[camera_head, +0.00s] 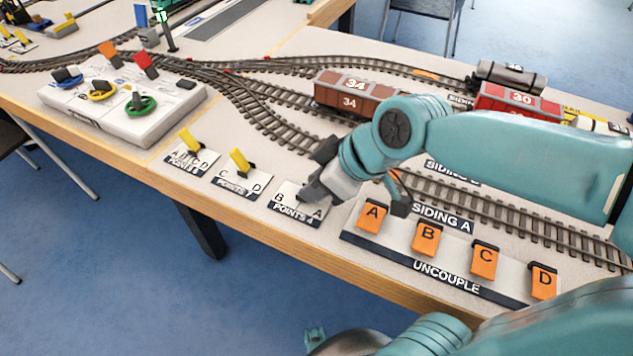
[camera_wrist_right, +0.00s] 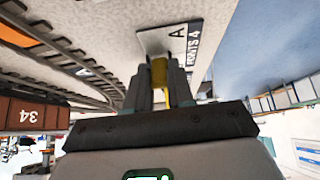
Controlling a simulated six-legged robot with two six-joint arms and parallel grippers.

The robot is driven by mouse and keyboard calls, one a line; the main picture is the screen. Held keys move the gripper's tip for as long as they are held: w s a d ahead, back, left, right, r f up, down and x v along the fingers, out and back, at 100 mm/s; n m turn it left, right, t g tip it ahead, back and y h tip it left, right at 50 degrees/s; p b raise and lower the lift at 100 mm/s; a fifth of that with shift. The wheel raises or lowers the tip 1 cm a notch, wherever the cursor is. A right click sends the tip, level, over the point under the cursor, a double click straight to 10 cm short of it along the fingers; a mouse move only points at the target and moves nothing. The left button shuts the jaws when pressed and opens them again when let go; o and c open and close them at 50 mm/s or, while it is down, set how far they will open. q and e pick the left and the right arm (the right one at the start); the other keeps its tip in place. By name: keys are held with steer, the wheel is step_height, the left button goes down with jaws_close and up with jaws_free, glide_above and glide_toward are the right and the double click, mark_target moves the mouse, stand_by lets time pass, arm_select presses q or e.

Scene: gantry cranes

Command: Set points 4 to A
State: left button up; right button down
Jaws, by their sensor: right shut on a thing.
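The POINTS 4 plate (camera_head: 284,200) lies near the front edge of the layout, with B at its left and A at its right. It also shows in the wrist view (camera_wrist_right: 183,38), where the A is visible. My right gripper (camera_head: 308,193) is down over this plate. In the wrist view its fingers (camera_wrist_right: 160,84) are shut on the yellow points 4 lever (camera_wrist_right: 160,72). The gripper hides the lever in the head view, and I cannot tell which letter it leans to. My left gripper is not in view.
The orange UNCOUPLE tabs (camera_head: 427,238) are close at right. Track and a brown wagon (camera_head: 352,92) lie behind. A control box (camera_head: 122,110) stands at far left.

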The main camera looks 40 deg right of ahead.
steer(key=shift+s+f, duration=0.1)
steer(key=c, duration=1)
jaws_free()
steer(key=shift+s+d+r, duration=0.1)
steer(key=shift+s+r, duration=0.05)
steer(key=shift+r, duration=0.25)
steer(key=p+v, duration=0.3)
steer(key=v, duration=1.2)
steer(key=shift+s+d+r+p, duration=0.1)
steer(key=shift+s+r+p, duration=0.1)
steer(key=shift+p, duration=0.2)
